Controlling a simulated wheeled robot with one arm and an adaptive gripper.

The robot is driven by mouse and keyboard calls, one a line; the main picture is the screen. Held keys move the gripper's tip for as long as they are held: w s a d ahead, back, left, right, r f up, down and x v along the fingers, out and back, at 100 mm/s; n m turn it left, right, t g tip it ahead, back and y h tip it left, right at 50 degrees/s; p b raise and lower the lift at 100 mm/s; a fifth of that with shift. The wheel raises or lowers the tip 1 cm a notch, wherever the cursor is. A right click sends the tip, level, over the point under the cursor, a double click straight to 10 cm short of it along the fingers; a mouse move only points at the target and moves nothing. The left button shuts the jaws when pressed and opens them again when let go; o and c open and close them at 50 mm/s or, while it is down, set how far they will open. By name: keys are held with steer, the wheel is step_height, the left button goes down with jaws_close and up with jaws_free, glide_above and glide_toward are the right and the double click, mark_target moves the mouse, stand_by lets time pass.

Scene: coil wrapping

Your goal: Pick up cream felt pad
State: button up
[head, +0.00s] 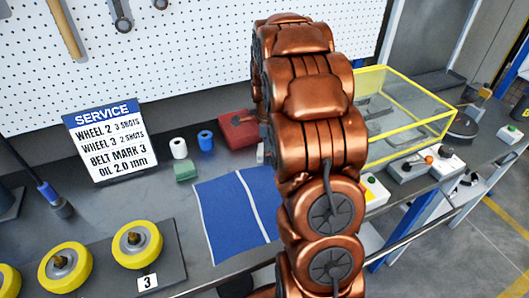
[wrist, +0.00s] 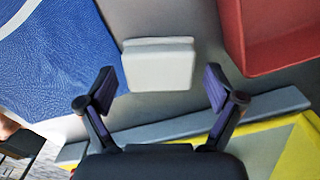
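The cream felt pad (wrist: 158,65) is a small pale block lying on the grey bench top in the wrist view. In the head view only a thin pale sliver, probably the pad (head: 261,153), shows at the left edge of my arm. My gripper (wrist: 160,80) is open, with one finger at each side of the pad's lower part in the picture. No contact shows, and the height of the fingers above the bench is hard to tell. In the head view my gripper is hidden behind my copper arm.
A red box (wrist: 275,35) stands right of the pad, and a blue mat (wrist: 55,50) lies to the left. A grey bar and a yellow-edged surface (wrist: 265,145) are below. A green block (head: 186,172), white roll (head: 179,148) and blue roll (head: 205,140) stand farther left.

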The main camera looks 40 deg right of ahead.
steer(key=c, duration=1.1)
steer(key=shift+o, duration=0.2)
steer(key=shift+r, duration=0.15)
steer(key=shift+r+b, duration=0.85)
steer(key=shift+r, duration=0.8)
steer(key=shift+s+a, duration=0.55)
steer(key=shift+s, duration=0.3)
steer(key=s+a+b, duration=0.1)
steer(key=s+a, duration=0.1)
steer(key=s, duration=0.2)
steer(key=s+a+r+b, duration=0.1)
steer(key=s+a, duration=0.1)
steer(key=s, duration=0.2)
steer(key=s+a+b, duration=0.2)
steer(key=s+a, duration=0.1)
steer(key=s, duration=0.1)
steer(key=shift+r, duration=0.2)
